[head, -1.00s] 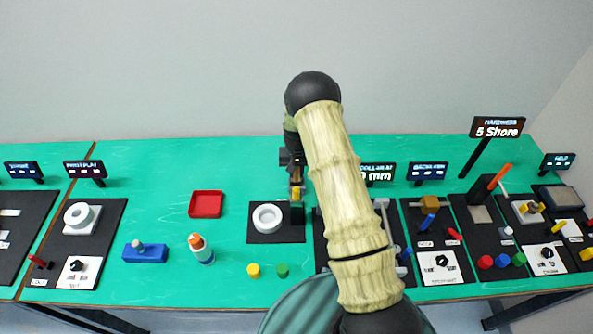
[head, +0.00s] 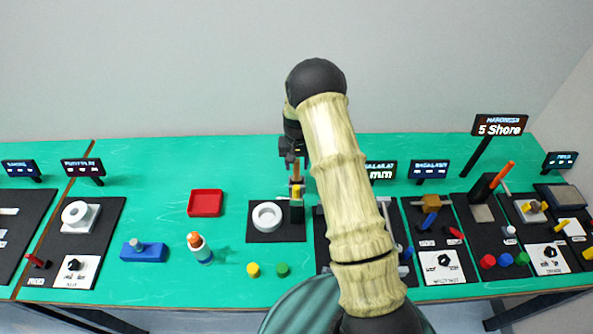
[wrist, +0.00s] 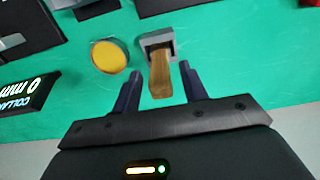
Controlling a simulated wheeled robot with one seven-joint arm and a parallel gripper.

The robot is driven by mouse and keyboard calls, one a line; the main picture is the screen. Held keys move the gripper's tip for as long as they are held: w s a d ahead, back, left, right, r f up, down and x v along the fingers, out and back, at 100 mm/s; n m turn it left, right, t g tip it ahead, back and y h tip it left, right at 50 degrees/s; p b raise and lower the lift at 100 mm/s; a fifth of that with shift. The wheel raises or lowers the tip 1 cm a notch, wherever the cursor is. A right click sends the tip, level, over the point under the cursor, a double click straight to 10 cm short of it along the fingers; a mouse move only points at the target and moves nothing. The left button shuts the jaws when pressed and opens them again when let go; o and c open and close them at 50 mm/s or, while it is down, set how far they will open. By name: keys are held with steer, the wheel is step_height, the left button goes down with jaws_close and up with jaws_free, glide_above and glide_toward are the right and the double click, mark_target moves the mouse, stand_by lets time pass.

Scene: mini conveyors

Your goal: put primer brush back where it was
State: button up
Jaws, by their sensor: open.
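What looks like the primer brush shows in the wrist view as a wooden handle (wrist: 160,82) standing in a small grey square holder (wrist: 157,42). My gripper (wrist: 160,72) is open, with one dark finger on each side of the handle and a gap visible on both sides. In the head view my gripper (head: 294,163) is behind the black work pad (head: 257,236), and my arm hides part of this area. The brush's bristles are not visible.
A yellow disc (wrist: 109,57) lies close beside the holder. The collar sign (wrist: 25,95) stands near it.

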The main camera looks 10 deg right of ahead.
step_height(320, 180, up, 8)
steer(key=shift+s+r+b, duration=0.1)
steer(key=shift+b, duration=1.1)
steer(key=shift+r, duration=0.15)
steer(key=shift+s+r, duration=0.25)
steer(key=shift+r, duration=0.05)
steer(key=s+r+n+t, duration=0.1)
steer(key=s+r, duration=0.3)
steer(key=s, duration=0.9)
steer(key=s+r+n+t, duration=0.1)
steer(key=s+r, duration=0.4)
steer(key=s, duration=0.8)
steer(key=shift+s+t, duration=0.2)
steer(key=shift+t, duration=0.1)
